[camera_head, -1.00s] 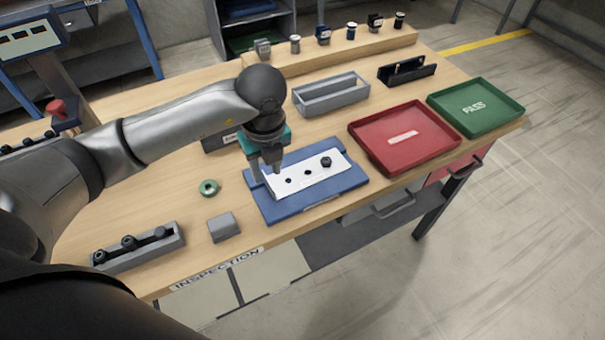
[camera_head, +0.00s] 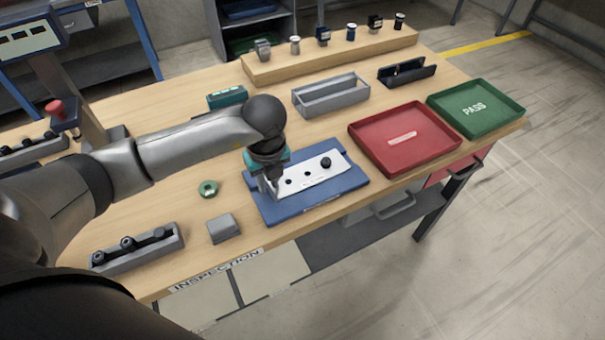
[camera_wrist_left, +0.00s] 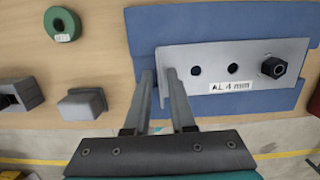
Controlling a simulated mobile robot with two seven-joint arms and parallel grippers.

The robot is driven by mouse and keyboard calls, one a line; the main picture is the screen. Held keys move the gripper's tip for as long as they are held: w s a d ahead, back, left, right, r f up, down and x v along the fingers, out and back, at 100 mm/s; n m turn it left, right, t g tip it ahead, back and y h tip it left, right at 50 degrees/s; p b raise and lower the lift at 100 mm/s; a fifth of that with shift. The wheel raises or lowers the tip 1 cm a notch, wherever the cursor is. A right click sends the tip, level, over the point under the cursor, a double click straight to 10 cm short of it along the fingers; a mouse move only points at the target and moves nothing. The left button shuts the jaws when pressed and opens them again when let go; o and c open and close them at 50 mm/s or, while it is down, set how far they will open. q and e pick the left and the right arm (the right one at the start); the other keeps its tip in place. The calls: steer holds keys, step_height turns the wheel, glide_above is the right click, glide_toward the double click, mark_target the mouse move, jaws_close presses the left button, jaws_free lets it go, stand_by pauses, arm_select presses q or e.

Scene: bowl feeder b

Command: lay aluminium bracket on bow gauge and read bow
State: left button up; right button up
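The aluminium bracket (camera_head: 312,178) is a pale plate with dark holes and a black hex nut, lying on a blue base (camera_head: 293,212). In the left wrist view the bracket (camera_wrist_left: 210,85) carries the label "AL 4 mm" and has a narrow lip at its left end. My left gripper (camera_head: 271,195) is low at that end. In the left wrist view its fingers (camera_wrist_left: 161,95) are apart on either side of the lip; I see a gap and cannot tell whether either finger touches. I cannot tell which item is the bow gauge. My right gripper is out of view.
A grey open trough (camera_head: 330,95), red tray (camera_head: 440,155) and green PASS tray (camera_head: 510,107) stand to the right and behind. A green ring (camera_head: 208,188), grey block (camera_head: 223,229) and rack of black knobs (camera_head: 138,249) lie left. A teal-topped box (camera_head: 227,97) stands behind my arm.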

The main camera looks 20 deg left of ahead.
arm_select(q)
jaws_close()
stand_by(1.1)
